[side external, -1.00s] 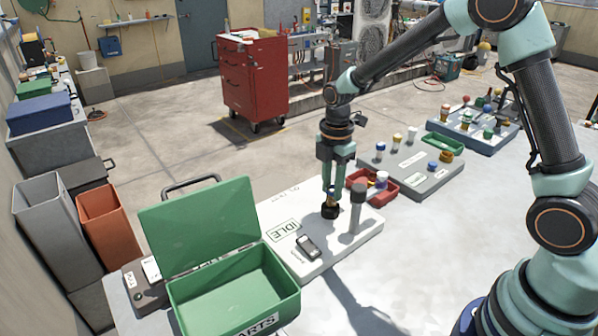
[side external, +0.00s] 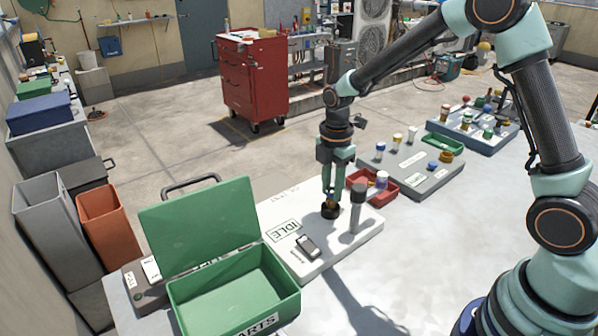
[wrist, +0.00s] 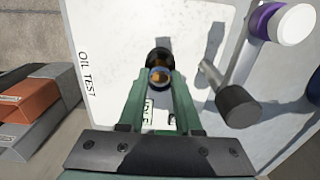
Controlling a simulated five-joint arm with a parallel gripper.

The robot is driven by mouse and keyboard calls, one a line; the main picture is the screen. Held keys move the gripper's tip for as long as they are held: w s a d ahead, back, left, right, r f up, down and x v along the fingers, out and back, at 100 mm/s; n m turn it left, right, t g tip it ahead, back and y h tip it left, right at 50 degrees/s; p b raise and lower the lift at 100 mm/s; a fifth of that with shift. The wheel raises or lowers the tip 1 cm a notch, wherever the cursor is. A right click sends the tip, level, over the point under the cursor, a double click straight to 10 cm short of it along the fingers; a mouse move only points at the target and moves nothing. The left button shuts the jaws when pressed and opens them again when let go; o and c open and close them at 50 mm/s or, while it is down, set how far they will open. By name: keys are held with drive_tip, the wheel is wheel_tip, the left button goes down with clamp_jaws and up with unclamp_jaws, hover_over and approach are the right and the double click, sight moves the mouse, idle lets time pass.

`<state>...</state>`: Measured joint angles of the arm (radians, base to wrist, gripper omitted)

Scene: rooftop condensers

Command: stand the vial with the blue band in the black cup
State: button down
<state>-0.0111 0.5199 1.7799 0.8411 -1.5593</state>
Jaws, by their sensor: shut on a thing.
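The black cup (side external: 330,212) stands on the white board (side external: 372,228). My gripper (side external: 331,193) points down directly over it and is shut on a small vial (side external: 331,202) with amber and blue showing. The vial's lower end is at the cup's mouth; I cannot tell how deep it sits inside. In the wrist view, the vial (wrist: 158,77) is between the fingertips of my gripper (wrist: 158,84), seen from its top end. The black cup (wrist: 157,56) shows just beyond it, partly hidden by the vial.
A grey post with a dark top (side external: 358,193) stands close right of the cup. A small dark device (side external: 308,245) lies in front. An open green box (side external: 232,285) is at left. A red tray (side external: 378,188) and a grey rack (side external: 422,175) of vials are behind right.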

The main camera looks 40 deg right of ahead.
drive_tip(key=shift+f, duration=1.15)
idle(0.4)
drive_tip(key=c, duration=0.5)
unclamp_jaws()
wheel_tip(320, 180, up, 11)
drive_tip(key=shift+r, duration=0.55)
